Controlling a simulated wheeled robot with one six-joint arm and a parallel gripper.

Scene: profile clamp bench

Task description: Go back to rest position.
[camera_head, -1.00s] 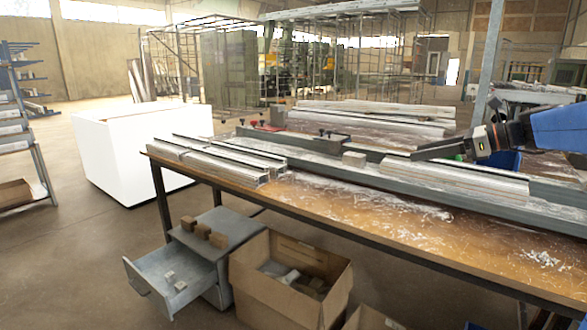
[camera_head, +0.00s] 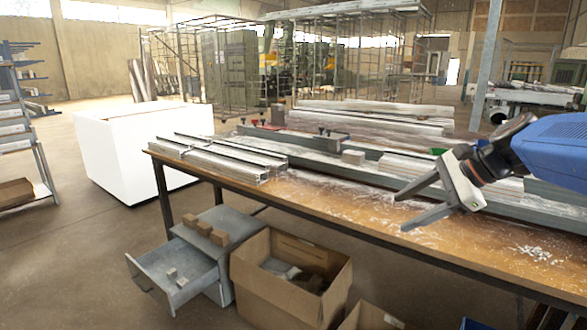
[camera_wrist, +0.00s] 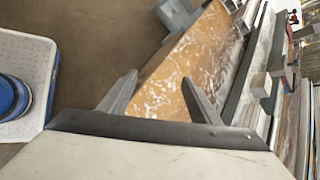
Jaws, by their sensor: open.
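My gripper (camera_head: 405,212) is at the right of the head view, above the workbench (camera_head: 330,204). Its two dark fingers are spread and point left, with nothing between them. In the wrist view my gripper (camera_wrist: 160,92) shows both fingers apart, with the wooden bench top (camera_wrist: 178,80) below them. Aluminium profiles (camera_head: 225,158) lie on the bench's left part. A small grey block (camera_head: 353,157) sits by the long rail near the bench middle. My arm partly hides the profiles at the right.
An open drawer (camera_head: 170,280) juts out below the bench, beside a cardboard box (camera_head: 290,302). A white cabinet (camera_head: 130,155) stands behind the bench's left end. A white crate (camera_wrist: 45,60) with a blue round item (camera_wrist: 12,97) shows in the wrist view. The front bench surface is bare except for shavings.

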